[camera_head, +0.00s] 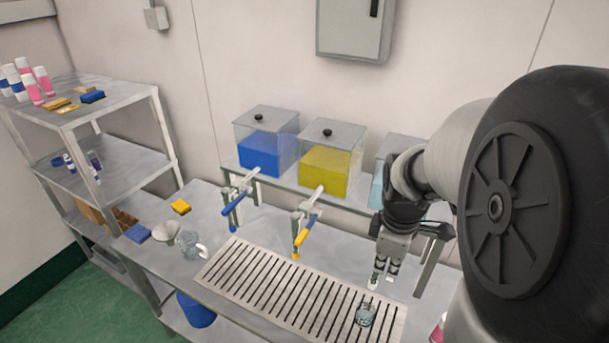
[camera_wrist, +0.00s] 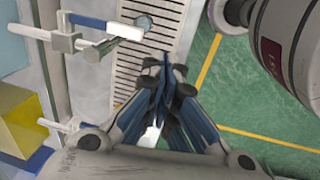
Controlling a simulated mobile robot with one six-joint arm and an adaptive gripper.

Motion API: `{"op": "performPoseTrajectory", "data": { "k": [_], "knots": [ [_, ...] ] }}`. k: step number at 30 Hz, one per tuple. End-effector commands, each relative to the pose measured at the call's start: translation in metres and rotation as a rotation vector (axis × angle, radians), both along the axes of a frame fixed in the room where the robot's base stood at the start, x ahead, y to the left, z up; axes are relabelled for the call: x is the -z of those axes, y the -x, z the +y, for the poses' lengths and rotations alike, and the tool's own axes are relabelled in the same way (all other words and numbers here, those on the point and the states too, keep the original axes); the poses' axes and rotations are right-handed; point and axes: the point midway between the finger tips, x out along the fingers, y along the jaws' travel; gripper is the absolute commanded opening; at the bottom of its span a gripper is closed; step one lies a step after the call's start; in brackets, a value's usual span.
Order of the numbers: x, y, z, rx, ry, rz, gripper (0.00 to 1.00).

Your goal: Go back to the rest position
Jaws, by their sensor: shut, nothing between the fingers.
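My gripper (camera_head: 383,277) hangs pointing down over the right part of the steel worktable, behind the slotted drain grate (camera_head: 290,290). In the wrist view my gripper (camera_wrist: 166,66) has its dark fingers together, with nothing between them. A small clear glass vessel (camera_head: 365,315) stands on the right end of the grate, in front of my gripper and apart from it. The glass vessel (camera_wrist: 143,22) also shows at the top of the wrist view, on the slots.
Taps with a blue handle (camera_head: 240,187) and a yellow handle (camera_head: 307,230) stand behind the grate. Blue (camera_head: 265,152) and yellow (camera_head: 327,170) tanks stand on a raised shelf, beside a pale blue tank partly hidden by my arm. A glass jug (camera_head: 193,247) and funnel (camera_head: 166,232) stand left.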

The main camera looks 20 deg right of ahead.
Motion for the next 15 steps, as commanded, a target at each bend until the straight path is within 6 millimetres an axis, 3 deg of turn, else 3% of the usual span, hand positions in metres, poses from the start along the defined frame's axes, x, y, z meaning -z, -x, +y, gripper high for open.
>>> {"op": "performPoseTrajectory", "data": {
  "k": [5, 8, 15],
  "knots": [
    [-0.004, -0.001, 0.004, 0.011, 0.002, -0.01, 0.0],
    [-0.02, -0.002, 0.023, 0.058, 0.004, -0.051, 0.0],
    [-0.081, 0.014, 0.11, 0.314, -0.061, -0.245, 0.0]
  ]
}}
